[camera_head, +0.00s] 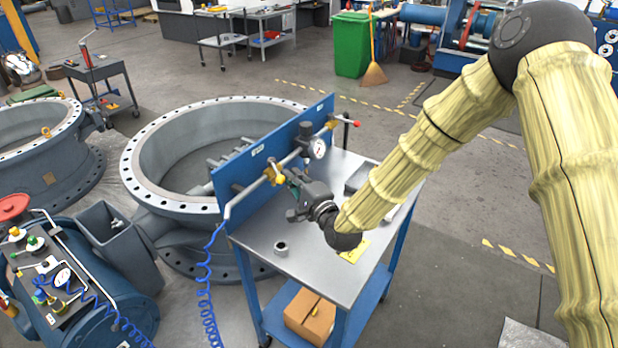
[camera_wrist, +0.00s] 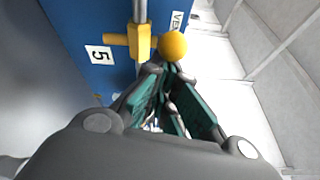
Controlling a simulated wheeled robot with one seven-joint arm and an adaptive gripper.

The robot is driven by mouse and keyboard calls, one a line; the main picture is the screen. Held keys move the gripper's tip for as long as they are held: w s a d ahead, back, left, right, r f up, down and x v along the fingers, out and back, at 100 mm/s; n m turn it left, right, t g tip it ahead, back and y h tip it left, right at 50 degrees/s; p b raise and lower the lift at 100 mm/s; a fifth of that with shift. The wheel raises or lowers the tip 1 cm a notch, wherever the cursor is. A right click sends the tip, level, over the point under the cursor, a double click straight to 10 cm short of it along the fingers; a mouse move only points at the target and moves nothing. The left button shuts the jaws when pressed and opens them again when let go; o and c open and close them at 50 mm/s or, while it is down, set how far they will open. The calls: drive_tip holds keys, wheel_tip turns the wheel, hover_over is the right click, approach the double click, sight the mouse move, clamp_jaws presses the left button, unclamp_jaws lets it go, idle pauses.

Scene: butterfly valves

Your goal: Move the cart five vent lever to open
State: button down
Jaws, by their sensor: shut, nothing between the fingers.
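The blue panel (camera_head: 268,152) of the cart stands upright on its table edge; in the wrist view the panel (camera_wrist: 75,20) carries a white label with a 5 (camera_wrist: 99,56). A yellow vent valve (camera_head: 273,176) is fixed on a metal pipe along the panel. In the wrist view the valve body (camera_wrist: 143,42) has a yellow ball knob (camera_wrist: 173,46) on its right; the lever's shaft is not clearly visible. My gripper (camera_head: 287,178) is shut and empty; its fingertips (camera_wrist: 162,72) appear just below the knob. I cannot tell whether they touch it.
A gauge (camera_head: 319,148) and a red-knobbed lever (camera_head: 355,124) sit farther along the panel. A large flanged valve ring (camera_head: 135,165) stands behind the panel.

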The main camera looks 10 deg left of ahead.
drive_tip(key=a+m+t+h+b, duration=0.1)
drive_tip(key=h, duration=0.1)
drive_tip(key=s+m+t+h+b, duration=0.1)
drive_tip(key=m+h, duration=0.1)
drive_tip(key=s+a+m+t+h+b, duration=0.1)
drive_tip(key=m+h, duration=0.1)
drive_tip(key=shift+s+a+f+t+h+b, duration=0.25)
drive_tip(key=shift+a+t+h+b, duration=0.05)
drive_tip(key=shift+a+t+b, duration=0.1)
drive_tip(key=shift+s+a+r+b, duration=0.1)
drive_tip(key=shift+s+a+b, duration=0.1)
drive_tip(key=shift+a+b, duration=0.5)
drive_tip(key=shift+s+a+r+b, duration=0.1)
drive_tip(key=shift+s+a+b, duration=0.1)
drive_tip(key=shift+a+b, duration=0.45)
drive_tip(key=shift+s+a+b, duration=0.2)
drive_tip(key=shift+a+b, duration=0.35)
drive_tip(key=shift+b, duration=0.2)
drive_tip(key=shift+a+r, duration=0.1)
